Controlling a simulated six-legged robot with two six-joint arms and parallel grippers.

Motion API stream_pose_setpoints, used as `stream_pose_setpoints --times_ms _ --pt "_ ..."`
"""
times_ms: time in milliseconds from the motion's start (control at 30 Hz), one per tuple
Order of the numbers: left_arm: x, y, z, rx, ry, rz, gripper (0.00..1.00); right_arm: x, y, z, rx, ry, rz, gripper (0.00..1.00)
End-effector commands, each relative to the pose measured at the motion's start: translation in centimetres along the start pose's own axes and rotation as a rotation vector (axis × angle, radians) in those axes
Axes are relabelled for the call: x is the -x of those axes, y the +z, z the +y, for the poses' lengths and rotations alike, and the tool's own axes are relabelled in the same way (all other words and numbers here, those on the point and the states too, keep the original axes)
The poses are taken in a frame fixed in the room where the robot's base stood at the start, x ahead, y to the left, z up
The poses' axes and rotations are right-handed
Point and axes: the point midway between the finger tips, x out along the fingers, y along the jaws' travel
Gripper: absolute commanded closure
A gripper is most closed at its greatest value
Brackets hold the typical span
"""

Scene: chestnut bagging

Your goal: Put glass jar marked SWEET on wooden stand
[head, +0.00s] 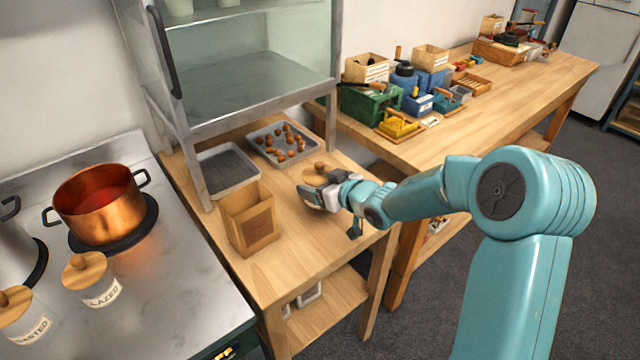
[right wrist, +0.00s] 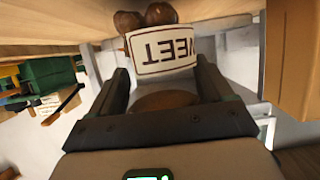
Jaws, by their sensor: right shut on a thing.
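My right gripper (head: 322,196) is shut on the glass jar marked SWEET, above or at the front right of the small wooden table. Its round wooden lid with a knob (head: 319,175) shows above the fingers in the head view. In the right wrist view the jar's white label (right wrist: 162,52) appears upside down and partly cut off, reading "WEET", between the two fingers (right wrist: 165,88). I cannot tell if the jar touches the tabletop. I cannot make out a wooden stand for certain. My left gripper is not in view.
A brown paper bag (head: 249,222) stands left of the gripper. Behind are an empty grey tray (head: 228,168) and a tray of chestnuts (head: 262,152). A metal-framed glass cabinet (head: 240,60) rises above them. The stove at left holds a copper pot (head: 100,212) and lidded jars (head: 92,278).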

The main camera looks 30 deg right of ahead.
Motion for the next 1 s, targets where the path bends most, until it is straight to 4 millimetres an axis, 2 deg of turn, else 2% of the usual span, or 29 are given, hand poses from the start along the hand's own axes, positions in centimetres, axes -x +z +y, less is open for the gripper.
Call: stream_pose_setpoints --times_ms 67,100,133,367,467,567,800,1000 --pt "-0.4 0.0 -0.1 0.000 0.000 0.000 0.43 -0.2 0.3 0.0 0.000 0.000 0.002 0.65" --pt "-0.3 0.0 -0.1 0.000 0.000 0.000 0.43 -0.1 0.3 0.0 0.000 0.000 0.000 0.10" --pt "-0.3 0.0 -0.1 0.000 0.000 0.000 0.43 -0.1 0.3 0.0 0.000 0.000 -0.001 0.01" --pt "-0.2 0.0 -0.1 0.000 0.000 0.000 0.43 -0.1 0.2 0.0 -0.001 0.000 -0.001 0.00" --pt "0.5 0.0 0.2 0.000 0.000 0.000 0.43 0.2 -0.5 0.0 -0.001 0.000 0.000 0.00" --pt "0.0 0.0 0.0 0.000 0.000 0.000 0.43 1.8 -0.1 0.1 -0.001 0.002 0.001 0.00" --pt "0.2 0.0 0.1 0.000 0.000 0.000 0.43 7.6 -0.2 0.1 0.000 0.004 0.001 0.00" --pt "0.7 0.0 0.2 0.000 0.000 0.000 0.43 11.0 -0.2 0.1 -0.001 0.003 0.001 0.00"
